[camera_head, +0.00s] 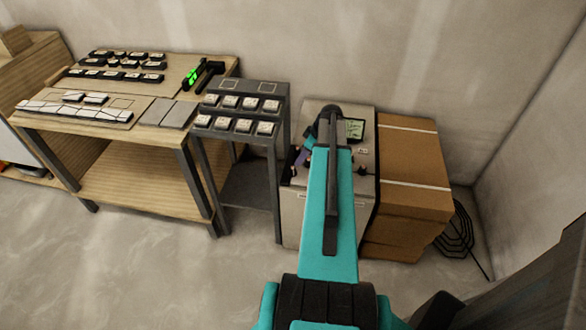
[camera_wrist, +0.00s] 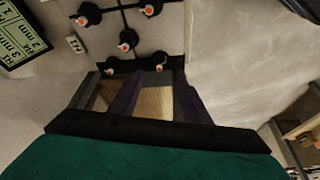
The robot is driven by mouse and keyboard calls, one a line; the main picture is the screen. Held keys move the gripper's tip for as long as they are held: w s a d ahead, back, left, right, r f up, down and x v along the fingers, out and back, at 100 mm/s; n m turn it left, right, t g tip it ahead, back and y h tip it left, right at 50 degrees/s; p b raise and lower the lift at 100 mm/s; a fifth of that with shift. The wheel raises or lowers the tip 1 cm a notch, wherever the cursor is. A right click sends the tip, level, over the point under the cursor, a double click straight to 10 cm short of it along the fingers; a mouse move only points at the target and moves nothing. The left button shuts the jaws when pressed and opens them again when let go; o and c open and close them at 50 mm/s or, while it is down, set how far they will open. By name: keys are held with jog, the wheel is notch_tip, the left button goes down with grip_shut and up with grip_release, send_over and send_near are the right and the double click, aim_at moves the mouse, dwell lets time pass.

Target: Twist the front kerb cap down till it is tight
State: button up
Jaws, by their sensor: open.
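Several dark caps with orange and white centres stand on a pale tile panel (camera_wrist: 185,25) with black joint lines in the wrist view. Two of them, a left cap (camera_wrist: 110,66) and a right cap (camera_wrist: 160,60), are at the panel edge nearest my gripper; I cannot tell which is the front kerb cap. My gripper (camera_wrist: 150,82) is open, its dark fingers apart with only wood seen between them. The fingertips appear close to these two caps; contact cannot be told. In the head view my gripper (camera_head: 303,155) is over the pale stand (camera_head: 318,218), partly hidden by my arm.
A wooden bench (camera_head: 150,190) is further left. A black wire coil (camera_head: 457,230) lies by the wall.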

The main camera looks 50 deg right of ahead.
aim_at(293, 169)
jog(key=shift+p+x, duration=1.1)
jog(key=shift+x, duration=3.9)
jog(key=shift+c, duration=0.4)
jog(key=c, duration=1)
jog(key=shift+o, duration=0.2)
jog(key=shift+a, duration=0.4)
jog(key=shift+d, duration=0.15)
